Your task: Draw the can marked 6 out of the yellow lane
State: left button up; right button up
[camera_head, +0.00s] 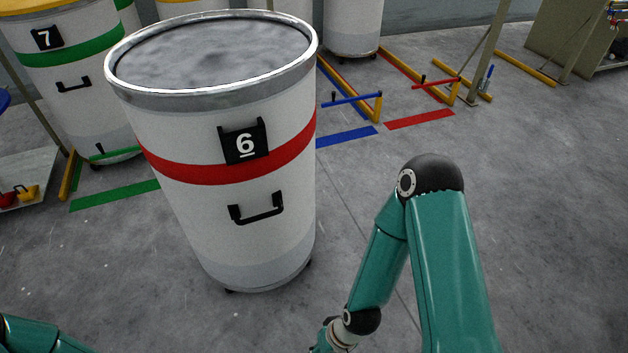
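The can marked 6 (215,215) is a large white drum with a red band, a metal rim and grey fibre filling its top. It stands upright on small casters on the open floor, left of centre and close to me. A black handle (257,209) is on its front below the number plate. A yellow lane rail (70,175) shows at the left behind it. My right arm is in front at the right, bent downward, and its gripper is out of the frame. Only a piece of my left arm shows at the bottom left; its gripper is not visible.
The can marked 7 (75,100), with a green band, stands behind on the left. Yellow rails with blue (346,137) and red (420,119) floor marks lie behind to the right. A low platform (27,172) is at the left edge. Floor at the right is clear.

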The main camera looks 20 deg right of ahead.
aim_at(234, 164)
jog(key=u, duration=0.15)
jog(key=i, duration=0.65)
jog(key=z, duration=0.35)
jog(key=k, duration=0.9)
jog(key=u, duration=0.15)
jog(key=i, duration=1.2)
